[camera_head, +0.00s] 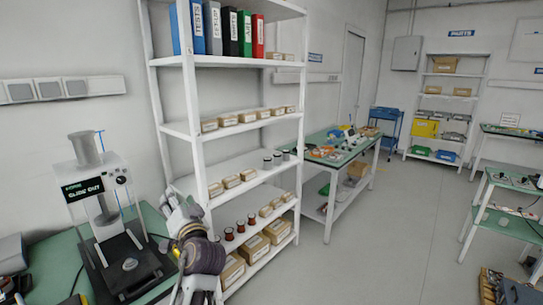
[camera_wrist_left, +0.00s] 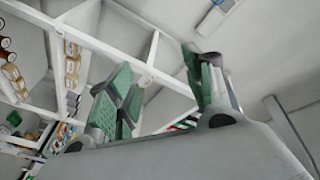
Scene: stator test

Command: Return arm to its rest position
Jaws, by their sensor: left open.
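My left arm (camera_head: 203,258) rises from the bottom of the head view, left of centre, in front of the white shelf rack. Its gripper (camera_head: 173,200) points up, between the test machine and the rack. In the left wrist view the gripper's two green-padded fingers (camera_wrist_left: 163,85) stand apart with nothing between them. The wrist view is tilted and shows the rack (camera_wrist_left: 98,46) and the ceiling behind the fingers. My right gripper is not in view.
A test machine (camera_head: 97,187) with a "GLIDE OUT" screen stands on a green bench (camera_head: 66,249) at left. The white rack (camera_head: 182,130) beside my arm holds binders, boxes and spools. A green-topped table (camera_head: 339,152) stands beyond. The grey floor (camera_head: 375,240) at centre right is clear.

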